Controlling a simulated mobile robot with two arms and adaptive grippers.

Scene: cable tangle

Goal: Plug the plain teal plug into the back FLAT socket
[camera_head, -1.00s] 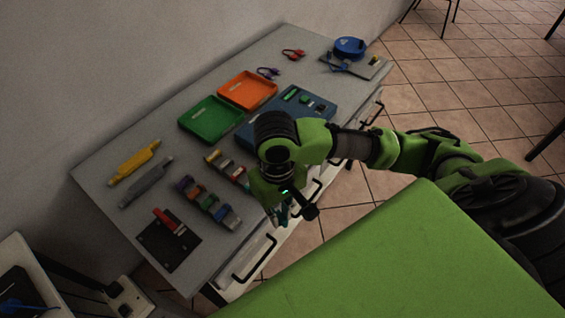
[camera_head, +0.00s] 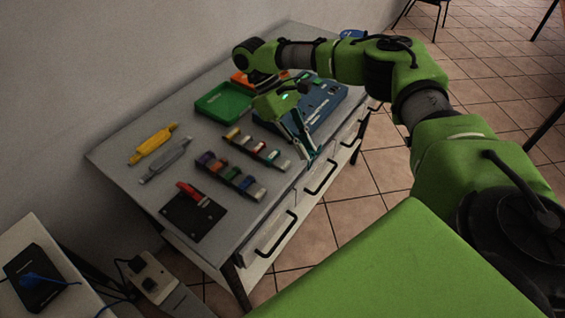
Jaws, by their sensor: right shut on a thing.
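My right gripper (camera_head: 304,145) points down at the table's front edge, beside the blue board. It is shut on a small teal thing, probably the teal plug; the fingers hide most of it and its shape is not clear. The blue board (camera_head: 328,104) lies partly behind my right arm and gripper. Dark and green parts show on it, but I cannot tell which socket is the back flat one. My left gripper is out of view.
A green tray (camera_head: 222,100) and a partly covered orange tray (camera_head: 238,77) lie behind the gripper. Colored block rows (camera_head: 230,176), a yellow tool (camera_head: 153,143), a grey tool (camera_head: 166,160) and a black plate (camera_head: 190,219) are to the left. Drawer handles (camera_head: 276,236) stick out in front.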

